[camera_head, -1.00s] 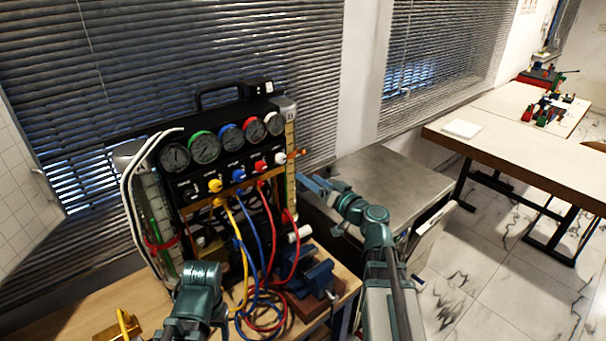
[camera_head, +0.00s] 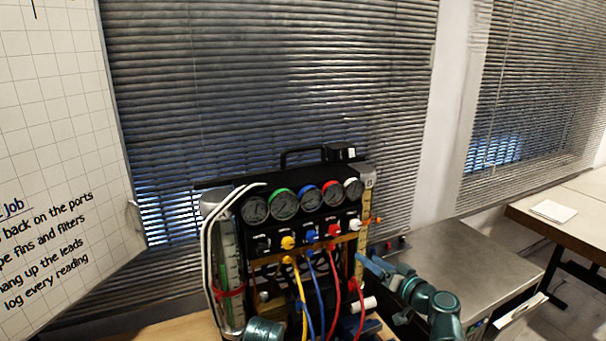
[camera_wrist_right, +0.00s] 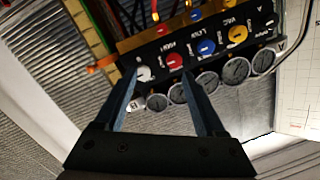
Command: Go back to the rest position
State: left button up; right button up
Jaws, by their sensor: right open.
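My right gripper (camera_head: 375,265) is at the right side of the gauge rig in the head view, its blue fingers pointing toward the rig. In the right wrist view the gripper (camera_wrist_right: 160,78) is open, with nothing held between its fingers. The gauge rig's black panel (camera_wrist_right: 205,45) appears upside down beyond them. Only a teal part of my left arm (camera_head: 265,331) shows at the bottom edge of the head view; its gripper is not in view.
The rig has several gauges (camera_head: 285,204) and yellow, blue and red leads (camera_head: 318,295). A metal-topped cabinet (camera_head: 470,262) stands to the right, and a table (camera_head: 570,228) beyond. A board with writing (camera_head: 55,170) is at left, before window blinds (camera_head: 270,80).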

jog(key=s+a+f+n+g+b, duration=0.1)
jog(key=s+a+f+g, duration=0.2)
jog(key=a+f, duration=0.25)
jog(key=s+a+f+n+g, duration=0.2)
jog(key=s+a+f+g, duration=0.15)
jog(key=a, duration=0.35)
jog(key=s+a+f+n+g+b, duration=0.1)
jog(key=s+a+f+g, duration=0.2)
jog(key=a+f, duration=0.25)
jog(key=s+f+g+h+b, duration=0.1)
jog(key=s+f+g+h, duration=0.5)
jog(key=s, duration=0.7)
notch_tip(320, 180, down, 3)
jog(key=h, duration=0.2)
jog(key=shift+h, duration=0.4)
